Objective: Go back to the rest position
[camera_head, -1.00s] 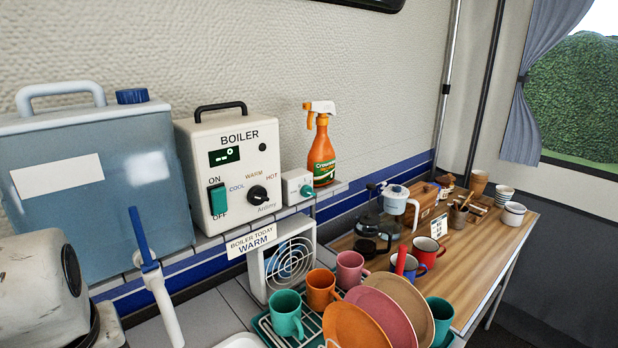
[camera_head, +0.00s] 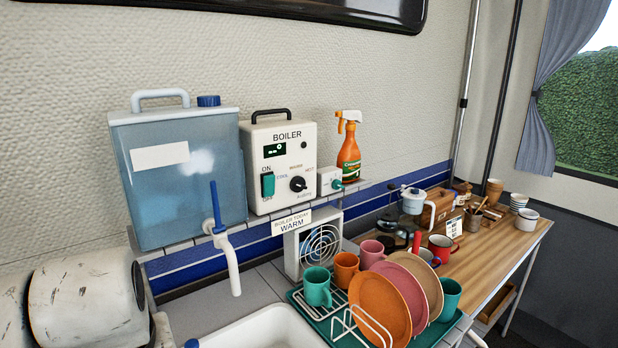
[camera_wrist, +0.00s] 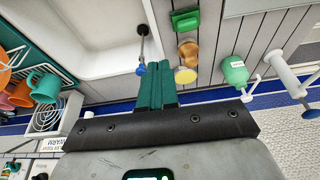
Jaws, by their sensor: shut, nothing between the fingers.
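My gripper (camera_wrist: 158,64) shows in the wrist view as two dark green fingers pressed together with nothing between them. Its tips point toward the white sink (camera_wrist: 95,35) and appear close to a blue-ended thin metal piece at the sink's edge; I cannot tell whether they touch. In the head view my pale, scuffed arm links fill the lower left corner, and the gripper's fingers are not seen there.
A blue water container (camera_head: 180,185) and boiler (camera_head: 283,165) stand on the tiled ledge. A rack with plates (camera_head: 380,305) and mugs is right of the sink (camera_head: 262,330). The wrist view shows a green bottle (camera_wrist: 235,70) and a green sponge (camera_wrist: 186,20) near the sink.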

